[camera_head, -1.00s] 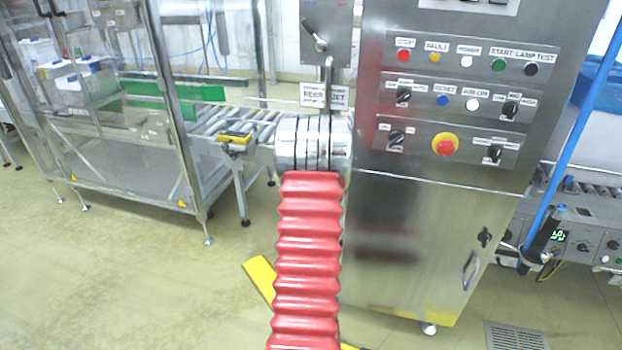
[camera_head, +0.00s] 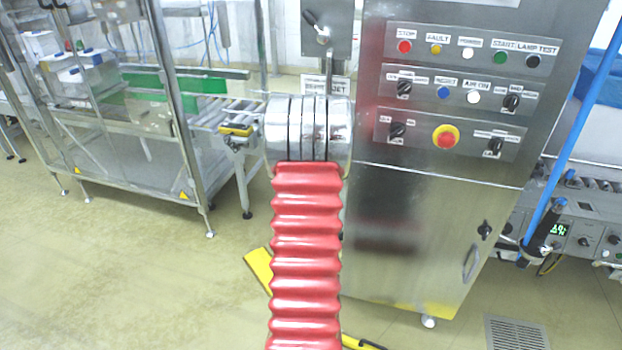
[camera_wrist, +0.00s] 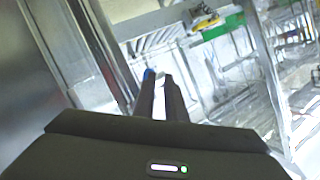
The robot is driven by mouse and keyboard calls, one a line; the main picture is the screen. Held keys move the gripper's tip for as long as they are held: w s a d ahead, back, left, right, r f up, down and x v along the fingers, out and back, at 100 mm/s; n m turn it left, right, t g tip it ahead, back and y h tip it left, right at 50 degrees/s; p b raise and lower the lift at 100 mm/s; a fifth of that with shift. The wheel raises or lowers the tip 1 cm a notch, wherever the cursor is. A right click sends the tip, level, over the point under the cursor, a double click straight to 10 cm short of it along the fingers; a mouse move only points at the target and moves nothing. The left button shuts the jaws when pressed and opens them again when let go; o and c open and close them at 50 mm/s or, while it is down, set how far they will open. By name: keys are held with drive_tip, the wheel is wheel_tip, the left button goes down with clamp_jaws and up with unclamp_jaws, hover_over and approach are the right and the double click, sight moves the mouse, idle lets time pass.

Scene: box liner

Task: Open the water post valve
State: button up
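A grey metal plate (camera_head: 326,28) stands at top centre in the head view, beside the control cabinet. It carries a lever with a dark handle (camera_head: 309,19) tilted up to the left and a round metal hub. I cannot tell for sure whether this is the water post valve. A partly hidden label (camera_head: 338,86) is below it. My red arm with its metal collar covers the area under the plate, and my gripper does not show in that view. In the wrist view my gripper (camera_wrist: 158,82) has two dark fingers with a narrow gap. A small blue thing (camera_wrist: 149,74) shows at the left fingertip; I cannot tell whether they touch.
The steel control cabinet (camera_head: 440,235) with buttons and switches stands right of my arm. A glass-walled machine (camera_head: 110,140) and a roller conveyor (camera_head: 215,112) are at left. A blue pole (camera_head: 580,125) crosses the right side. Floor is clear at lower left.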

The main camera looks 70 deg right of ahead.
drive_tip(key=w+a+r, duration=0.1)
drive_tip(key=w+a, duration=0.1)
drive_tip(key=w+a+r+n+y, duration=0.1)
drive_tip(key=w+a+r, duration=0.1)
drive_tip(key=w, duration=0.1)
drive_tip(key=w+a+r+n, duration=0.1)
drive_tip(key=w+a, duration=0.1)
drive_tip(key=a, duration=0.1)
drive_tip(key=shift+w+r+t+y, duration=0.2)
drive_tip(key=shift+w+t+y, duration=0.1)
drive_tip(key=shift+t, duration=0.1)
clamp_jaws()
drive_tip(key=w+a+r+n+y, duration=0.2)
drive_tip(key=a+r+n, duration=0.15)
drive_tip(key=a, duration=0.85)
drive_tip(key=w+a+r+n+y, duration=0.3)
drive_tip(key=a+r, duration=0.1)
drive_tip(key=a, duration=0.8)
drive_tip(key=w+a+r+n+y, duration=0.2)
drive_tip(key=a+r+n, duration=0.1)
drive_tip(key=a, duration=0.9)
drive_tip(key=s+a+n+g+y, duration=0.1)
drive_tip(key=s+a+n+y, duration=0.1)
drive_tip(key=s+a, duration=0.6)
drive_tip(key=s+a+n+g+y, duration=0.1)
drive_tip(key=s+a+n, duration=0.4)
drive_tip(key=a, duration=0.9)
drive_tip(key=s+r+y, duration=0.1)
drive_tip(key=s, duration=0.2)
drive_tip(key=shift+g, duration=0.3)
